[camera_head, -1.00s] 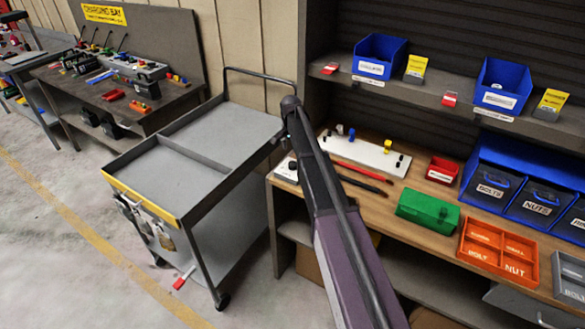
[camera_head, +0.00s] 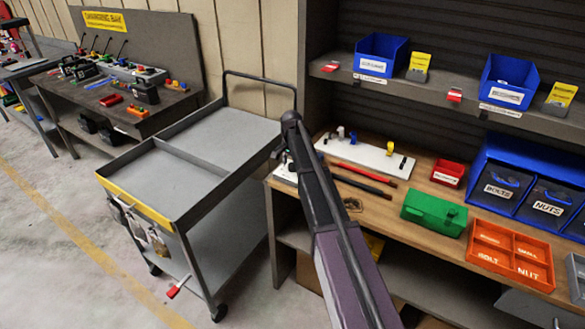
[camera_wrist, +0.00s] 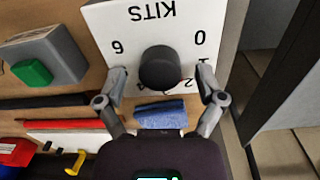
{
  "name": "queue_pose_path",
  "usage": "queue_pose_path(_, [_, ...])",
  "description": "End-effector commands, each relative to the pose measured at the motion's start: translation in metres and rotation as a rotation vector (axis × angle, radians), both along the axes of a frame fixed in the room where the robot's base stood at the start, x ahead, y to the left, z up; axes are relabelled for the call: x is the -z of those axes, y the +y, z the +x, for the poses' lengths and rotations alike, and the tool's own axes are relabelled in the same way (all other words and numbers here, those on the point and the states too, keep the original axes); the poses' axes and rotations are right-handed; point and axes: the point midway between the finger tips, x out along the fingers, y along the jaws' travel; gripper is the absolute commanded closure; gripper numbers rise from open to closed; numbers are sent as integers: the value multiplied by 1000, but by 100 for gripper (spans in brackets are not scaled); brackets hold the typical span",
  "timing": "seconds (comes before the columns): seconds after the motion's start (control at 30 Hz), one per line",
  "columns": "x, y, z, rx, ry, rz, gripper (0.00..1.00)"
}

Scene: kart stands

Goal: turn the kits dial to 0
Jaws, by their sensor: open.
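The kits dial is a dark round knob (camera_wrist: 159,68) on a white panel (camera_wrist: 112,22) marked KITS, which appears upside down in the wrist view. The numerals 6, 0, 1 and 2 show around the knob; no pointer mark is clear on it. My gripper (camera_wrist: 161,74) is open, with one finger on each side of the knob. Whether either finger touches it I cannot tell. A blue block-like thing (camera_wrist: 161,113) lies between the fingers, nearer the palm. In the head view my arm hides the gripper and most of the dial panel.
On the wooden bench are a white board with small pegs (camera_head: 365,157), red and black rods (camera_head: 362,174), a green box (camera_head: 434,212) and an orange tray (camera_head: 510,253). A grey cart (camera_head: 215,130) stands close on the left. Open floor (camera_head: 60,270) lies beyond it.

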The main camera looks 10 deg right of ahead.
Motion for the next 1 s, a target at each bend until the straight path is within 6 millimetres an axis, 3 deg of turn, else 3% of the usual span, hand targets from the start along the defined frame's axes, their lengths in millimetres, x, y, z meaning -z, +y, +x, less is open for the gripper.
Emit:
queue_pose_path(0.33, [1, 0, 0, 0, 0, 0, 12])
queue_pose_path(0.37, [1, 0, 0, 0, 0, 0, 18])
queue_pose_path(0.6, [1, 0, 0, 0, 0, 0, 90])
queue_pose_path(0.63, [1, 0, 0, 0, 0, 0, 95])
queue_pose_path(1.0, [1, 0, -1, -26, 2, -1, 95])
